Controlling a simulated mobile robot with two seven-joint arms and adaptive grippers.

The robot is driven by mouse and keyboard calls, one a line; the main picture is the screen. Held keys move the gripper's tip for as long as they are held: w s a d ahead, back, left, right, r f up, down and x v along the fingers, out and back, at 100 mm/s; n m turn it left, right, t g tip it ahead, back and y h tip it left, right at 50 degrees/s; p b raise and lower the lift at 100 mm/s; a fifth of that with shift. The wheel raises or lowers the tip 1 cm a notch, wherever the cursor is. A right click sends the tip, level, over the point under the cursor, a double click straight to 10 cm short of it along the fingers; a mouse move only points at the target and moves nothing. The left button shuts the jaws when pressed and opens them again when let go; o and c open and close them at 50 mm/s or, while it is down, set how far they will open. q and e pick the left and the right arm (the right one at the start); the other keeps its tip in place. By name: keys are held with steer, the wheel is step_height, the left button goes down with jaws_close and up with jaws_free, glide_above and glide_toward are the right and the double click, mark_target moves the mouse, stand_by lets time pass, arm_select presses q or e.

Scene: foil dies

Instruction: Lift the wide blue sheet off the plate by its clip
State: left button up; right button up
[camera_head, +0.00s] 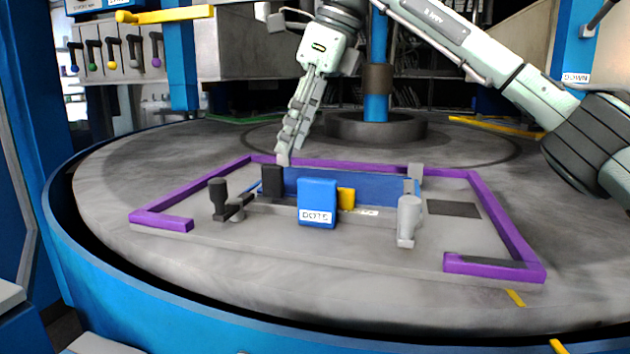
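The wide blue sheet (375,188) stands as a long low strip across the middle of the plate (300,248). A dark upright block (272,182), which may be its clip, stands at the sheet's left end. A blue block (317,203) labelled DOTS stands in front and hides part of the sheet. My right gripper (284,158) points down at the sheet's left end, its tips by the top of the dark block. I cannot tell whether they touch. Its fingers are seen side-on, so their opening is unclear. My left gripper is not in view.
A purple frame (508,222) borders the plate on the round grey table. A dark knob (218,198) stands left and a grey post (408,220) right. A small yellow block (346,198) sits beside the blue block. The table's front is mostly clear.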

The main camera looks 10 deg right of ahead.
mark_target(283, 167)
steer(key=shift+x, duration=0.85)
steer(key=x, duration=0.4)
steer(key=shift+a+f, duration=0.15)
steer(key=shift+f, duration=0.25)
jaws_close()
steer(key=shift+r, duration=0.1)
